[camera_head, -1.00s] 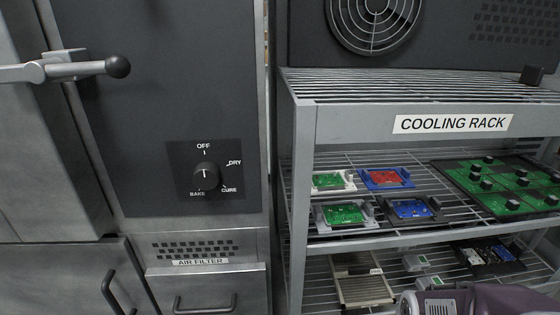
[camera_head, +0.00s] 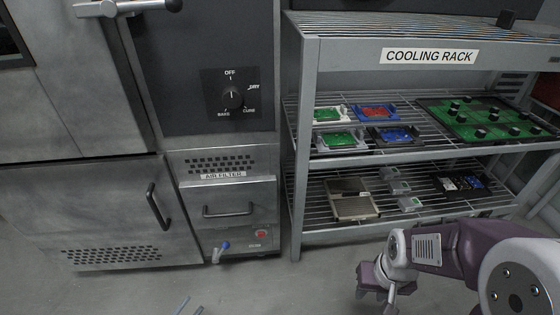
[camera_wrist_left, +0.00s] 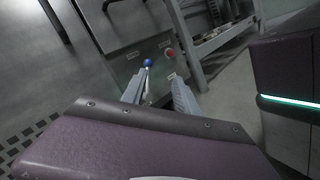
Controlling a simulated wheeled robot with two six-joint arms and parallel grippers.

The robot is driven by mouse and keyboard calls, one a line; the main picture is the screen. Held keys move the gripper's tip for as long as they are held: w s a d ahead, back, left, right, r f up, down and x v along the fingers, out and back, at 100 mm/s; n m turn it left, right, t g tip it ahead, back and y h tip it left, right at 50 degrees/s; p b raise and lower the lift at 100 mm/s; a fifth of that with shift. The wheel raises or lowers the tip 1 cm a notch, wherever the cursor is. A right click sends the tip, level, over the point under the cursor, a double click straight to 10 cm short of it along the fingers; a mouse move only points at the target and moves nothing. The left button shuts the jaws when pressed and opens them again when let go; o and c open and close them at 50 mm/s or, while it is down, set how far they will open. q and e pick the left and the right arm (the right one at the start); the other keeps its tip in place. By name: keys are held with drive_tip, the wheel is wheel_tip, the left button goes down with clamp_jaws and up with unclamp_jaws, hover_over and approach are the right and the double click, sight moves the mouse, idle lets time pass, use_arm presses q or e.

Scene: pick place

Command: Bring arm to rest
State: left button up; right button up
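My left gripper (camera_head: 188,306) shows only as two grey fingertips at the bottom edge of the head view, over the floor. In the left wrist view its two fingers (camera_wrist_left: 159,93) stand apart with nothing between them. They point toward the lower front of the grey oven cabinet. My right arm comes in from the right in the head view, purple and grey. Its gripper (camera_head: 377,287) hangs low over the floor in front of the cooling rack; its finger gap is not clear. I see nothing held in it.
The cooling rack (camera_head: 297,140) holds circuit boards in trays on its middle shelf and several modules below. Left of it stands the oven cabinet (camera_head: 160,85) with a dial (camera_head: 232,97), an air filter drawer (camera_head: 228,205) and a blue-ended valve (camera_head: 224,246). The floor in front is clear.

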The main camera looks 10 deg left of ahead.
use_arm(q)
drive_tip(key=w+d+r+m+g+h+p, duration=0.3)
drive_tip(key=w+r+m+g, duration=0.1)
drive_tip(key=r+m+g, duration=0.4)
drive_tip(key=w+d+r+m+g+h+p, duration=0.25)
drive_tip(key=w+r+m+g, duration=0.2)
drive_tip(key=r, duration=0.45)
drive_tip(key=s+d+r+m+g+y+p, duration=0.35)
drive_tip(key=d+r+m+y, duration=0.2)
drive_tip(key=d+r, duration=0.2)
drive_tip(key=s+d+r+m+g+y+p, duration=0.2)
drive_tip(key=s+d+r+m+g+y, duration=0.1)
drive_tip(key=d+r+m+g+y, duration=0.4)
drive_tip(key=w+a+n+t+y, duration=0.1)
drive_tip(key=a+n+t+y, duration=0.1)
drive_tip(key=a+t, duration=0.5)
wheel_tip(320, 180, up, 38)
drive_tip(key=p, duration=3.8)
drive_tip(key=shift+d+f, duration=0.25)
